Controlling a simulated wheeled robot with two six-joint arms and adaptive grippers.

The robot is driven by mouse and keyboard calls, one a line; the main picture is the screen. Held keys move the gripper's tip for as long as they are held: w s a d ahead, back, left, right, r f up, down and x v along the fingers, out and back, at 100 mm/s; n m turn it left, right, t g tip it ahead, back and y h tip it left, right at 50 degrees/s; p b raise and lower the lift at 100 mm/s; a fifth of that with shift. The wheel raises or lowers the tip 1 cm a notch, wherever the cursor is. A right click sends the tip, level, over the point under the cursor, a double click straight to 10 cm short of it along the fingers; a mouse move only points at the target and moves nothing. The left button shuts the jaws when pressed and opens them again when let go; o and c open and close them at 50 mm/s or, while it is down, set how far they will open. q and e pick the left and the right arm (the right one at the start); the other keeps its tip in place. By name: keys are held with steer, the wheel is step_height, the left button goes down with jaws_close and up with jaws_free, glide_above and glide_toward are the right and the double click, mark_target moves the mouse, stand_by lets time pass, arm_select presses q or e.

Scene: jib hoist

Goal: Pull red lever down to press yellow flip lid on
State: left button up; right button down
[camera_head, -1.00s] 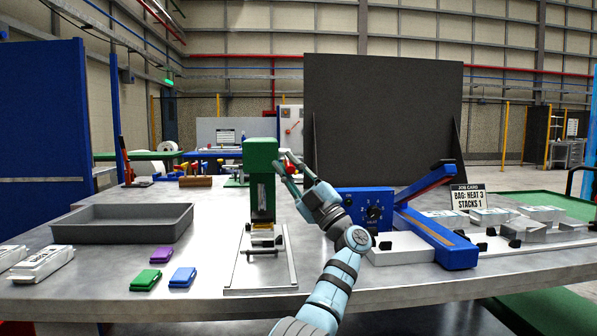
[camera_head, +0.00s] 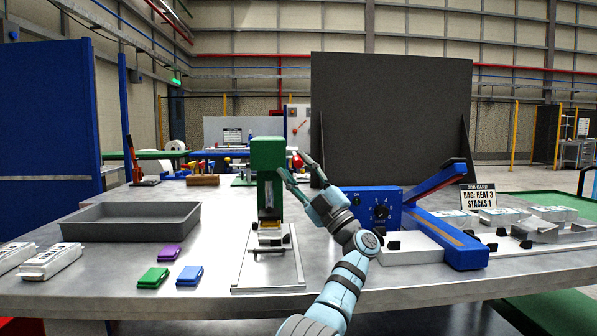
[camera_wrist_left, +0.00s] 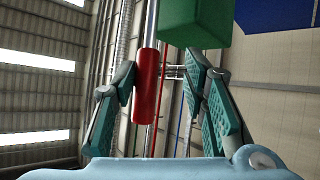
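A press with a green head (camera_head: 267,152) stands on a grey base plate (camera_head: 240,280) at the middle of the bench. A small yellow part (camera_head: 262,227) shows low in the press; I cannot make out its lid clearly. My left gripper (camera_head: 290,164) is just right of the green head, fingers apart. In the left wrist view, the red lever handle (camera_wrist_left: 148,85) stands between the fingers of this gripper (camera_wrist_left: 160,68), close to the left finger; I cannot tell whether they touch. My right gripper is out of view.
A grey tray (camera_head: 130,229) lies left of the press, with purple (camera_head: 168,253), green (camera_head: 153,278) and blue (camera_head: 189,275) pieces before it. A blue heat sealer (camera_head: 373,207) with a raised arm stands at right. A dark panel (camera_head: 392,120) rises behind.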

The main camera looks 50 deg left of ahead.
arm_select(q)
steer(key=w+d+f, duration=0.2)
steer(key=d, duration=1.2)
steer(key=shift+w+d, duration=0.1)
